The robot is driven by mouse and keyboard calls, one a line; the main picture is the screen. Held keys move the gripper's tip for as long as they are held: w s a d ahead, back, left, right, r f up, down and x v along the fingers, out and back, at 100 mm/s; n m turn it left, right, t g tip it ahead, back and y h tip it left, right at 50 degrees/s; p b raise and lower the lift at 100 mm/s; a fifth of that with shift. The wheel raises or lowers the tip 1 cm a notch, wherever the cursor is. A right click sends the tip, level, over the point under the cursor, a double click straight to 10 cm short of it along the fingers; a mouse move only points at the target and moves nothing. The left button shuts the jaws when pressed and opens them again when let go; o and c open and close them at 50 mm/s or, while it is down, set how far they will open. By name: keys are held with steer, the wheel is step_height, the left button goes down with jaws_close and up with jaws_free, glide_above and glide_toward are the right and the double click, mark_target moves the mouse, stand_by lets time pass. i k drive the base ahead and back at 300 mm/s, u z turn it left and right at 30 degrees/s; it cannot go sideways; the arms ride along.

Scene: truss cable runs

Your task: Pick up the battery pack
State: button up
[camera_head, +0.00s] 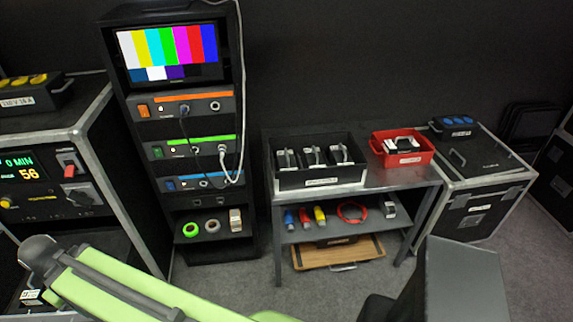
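Three dark blocks with pale handles stand in a row in a black crate (322,183) on the grey table; the middle one (312,156) looks like a battery pack. A similar black-and-white block (402,146) lies in a red bin (413,160) to the right of the crate. Labels are too small to read, so I cannot tell which block is the battery pack meant. My green arm crosses the lower left of the view. My gripper cannot be made out, and nothing shows it touching any block.
The grey table (375,183) has a lower shelf with coloured cylinders, a red cable coil (352,212) and a small box. A wooden board (338,254) lies below. A monitor rack (195,140) stands left, a road case (482,185) right. Carpet in front of the table is clear.

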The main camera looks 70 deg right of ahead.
mark_target(285, 159)
steer(key=z, duration=0.7)
steer(key=i, duration=1.05)
steer(key=z, duration=0.75)
